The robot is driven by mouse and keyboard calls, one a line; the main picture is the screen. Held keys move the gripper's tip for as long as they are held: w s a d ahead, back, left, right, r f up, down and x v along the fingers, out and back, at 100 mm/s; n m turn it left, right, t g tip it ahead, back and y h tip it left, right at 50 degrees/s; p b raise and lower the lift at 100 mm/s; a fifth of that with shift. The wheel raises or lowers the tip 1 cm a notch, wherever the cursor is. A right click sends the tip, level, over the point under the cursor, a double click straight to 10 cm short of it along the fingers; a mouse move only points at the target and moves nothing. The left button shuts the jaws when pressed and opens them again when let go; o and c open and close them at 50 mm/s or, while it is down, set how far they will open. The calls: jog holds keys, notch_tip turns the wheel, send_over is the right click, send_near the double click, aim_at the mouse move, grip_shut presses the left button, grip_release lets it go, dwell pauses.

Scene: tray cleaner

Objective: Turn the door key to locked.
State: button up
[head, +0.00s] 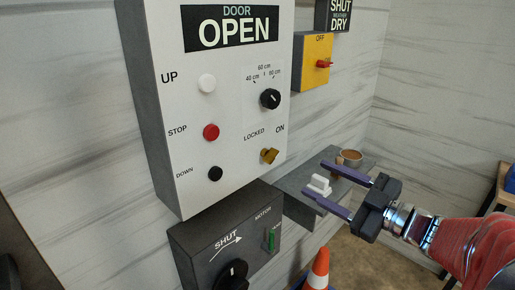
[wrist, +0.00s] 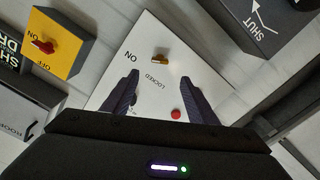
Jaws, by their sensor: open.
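The door key (head: 270,156) is a small brass-coloured key at the lower right of the white control panel (head: 224,120), between the labels LOCKED and ON. Its exact setting is hard to read. In the wrist view the key (wrist: 161,58) shows ahead of the fingertips, roughly between them. My gripper (head: 322,178) is open and empty, with purple fingers. In the head view it is to the right of and a little below the key, apart from it. In the wrist view my gripper (wrist: 152,84) has nothing between its fingers.
The panel also bears a white UP button (head: 207,83), a red STOP button (head: 211,132), a black DOWN button (head: 215,173) and a black knob (head: 270,98). A yellow switch box (head: 312,75), a grey shelf (head: 294,186) and a dark motor box (head: 205,245) surround it. An orange cone (head: 318,268) stands below.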

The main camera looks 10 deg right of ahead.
aim_at(275, 158)
jog(key=shift+x, duration=6.8)
jog(key=shift+c, duration=0.7)
jog(key=c, duration=0.9)
jog(key=shift+d, duration=0.2)
jog(key=shift+a, duration=0.1)
